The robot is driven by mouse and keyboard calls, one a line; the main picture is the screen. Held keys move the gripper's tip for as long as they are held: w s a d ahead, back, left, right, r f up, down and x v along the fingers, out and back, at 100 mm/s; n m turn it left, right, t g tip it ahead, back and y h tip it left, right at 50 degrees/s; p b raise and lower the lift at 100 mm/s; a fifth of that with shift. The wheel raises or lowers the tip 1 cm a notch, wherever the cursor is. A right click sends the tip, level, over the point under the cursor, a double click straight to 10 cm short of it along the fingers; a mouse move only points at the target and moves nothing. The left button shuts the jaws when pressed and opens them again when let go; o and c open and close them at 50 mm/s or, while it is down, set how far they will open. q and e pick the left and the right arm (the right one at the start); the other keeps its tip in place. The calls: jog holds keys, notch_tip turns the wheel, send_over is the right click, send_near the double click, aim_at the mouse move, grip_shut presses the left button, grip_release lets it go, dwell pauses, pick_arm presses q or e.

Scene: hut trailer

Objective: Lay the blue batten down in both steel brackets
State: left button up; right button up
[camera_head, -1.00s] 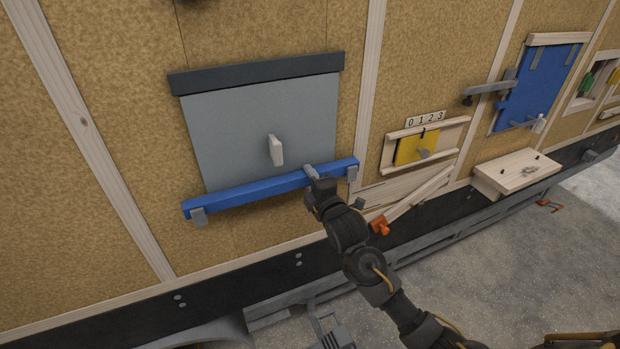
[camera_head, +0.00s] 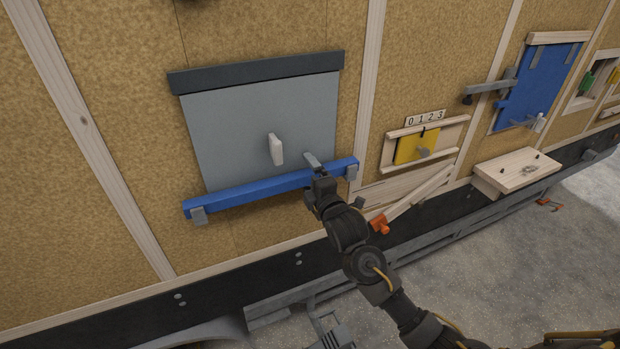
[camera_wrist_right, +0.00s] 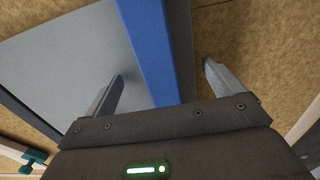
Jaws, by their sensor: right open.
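The blue batten (camera_head: 250,190) lies across the lower edge of the grey panel, tilted up to the right in the head view. Its left end sits in the left steel bracket (camera_head: 198,216) and its right end in the right steel bracket (camera_head: 352,173). My right gripper (camera_head: 311,178) is open at the batten, nearer its right end. In the right wrist view the batten (camera_wrist_right: 150,45) passes between the two spread fingers of the gripper (camera_wrist_right: 163,72), with a gap on each side. My left gripper is not in view.
The grey panel (camera_head: 230,135) with a pale handle (camera_head: 276,149) is just above the batten. To the right are a yellow sliding plate (camera_head: 408,150), a small wooden shelf (camera_head: 516,170) and a blue door (camera_head: 540,85). A dark rail (camera_head: 230,293) runs below.

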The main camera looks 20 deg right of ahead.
jog(key=shift+s, duration=0.25)
jog(key=shift+s+d+f+p, duration=0.1)
jog(key=shift+s+p, duration=0.4)
jog(key=shift+s, duration=0.15)
jog(key=shift+s+d+f+p, duration=0.1)
jog(key=shift+s+p, duration=0.4)
jog(key=shift+s, duration=0.1)
jog(key=s+d, duration=0.1)
jog(key=s, duration=0.8)
jog(key=shift+d, duration=0.1)
dwell(0.6)
